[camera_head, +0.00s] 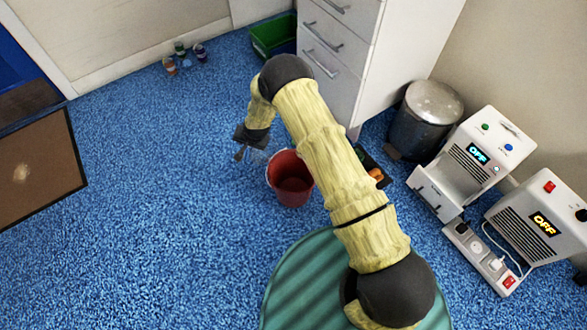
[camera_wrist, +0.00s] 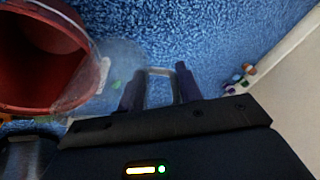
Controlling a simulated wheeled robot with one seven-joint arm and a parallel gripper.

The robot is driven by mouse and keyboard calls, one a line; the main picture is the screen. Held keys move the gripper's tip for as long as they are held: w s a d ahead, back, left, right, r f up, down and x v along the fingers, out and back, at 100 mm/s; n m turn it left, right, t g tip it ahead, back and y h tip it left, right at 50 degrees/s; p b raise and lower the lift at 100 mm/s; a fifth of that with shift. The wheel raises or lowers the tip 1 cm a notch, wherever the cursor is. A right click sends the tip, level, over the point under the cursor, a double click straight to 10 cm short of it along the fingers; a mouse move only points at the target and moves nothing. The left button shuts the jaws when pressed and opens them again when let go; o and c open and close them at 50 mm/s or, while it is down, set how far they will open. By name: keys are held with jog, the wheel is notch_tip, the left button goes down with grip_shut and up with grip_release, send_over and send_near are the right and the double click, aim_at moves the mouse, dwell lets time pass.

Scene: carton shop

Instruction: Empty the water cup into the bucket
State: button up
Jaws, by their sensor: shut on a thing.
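The red bucket (camera_head: 293,197) stands on the blue carpet near the middle of the head view. My gripper (camera_head: 241,152) is above and to the left of it. A clear water cup (camera_head: 257,156) is faint beside the gripper, on the bucket's side. In the wrist view, my gripper (camera_wrist: 161,84) is shut on the cup's handle. The clear cup (camera_wrist: 112,72) reaches left from the fingers, and its outline overlaps the rim of the bucket (camera_wrist: 84,38). The cup looks tilted towards the bucket. I cannot tell how much water is in it.
A black tray (camera_head: 368,160) with orange things lies right of the bucket, partly behind my arm. A white drawer cabinet (camera_head: 334,60), a metal bin (camera_head: 426,115) and white machines (camera_head: 478,160) stand to the right. Small jars (camera_head: 184,57) are at the back. Carpet left of the bucket is clear.

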jog(key=shift+a+r, duration=0.1)
jog(key=shift+a, duration=0.2)
grip_shut()
jog(key=f+h+b, duration=0.1)
jog(key=b, duration=0.1)
jog(key=w+a+f+g+h+b, duration=0.1)
jog(key=a+f+h+b, duration=0.1)
jog(key=b, duration=0.1)
jog(key=shift+w+a+f+h+b, duration=0.15)
jog(key=shift+f+h+b, duration=0.15)
jog(key=shift+h, duration=0.1)
jog(key=shift+r, duration=0.15)
dwell(0.6)
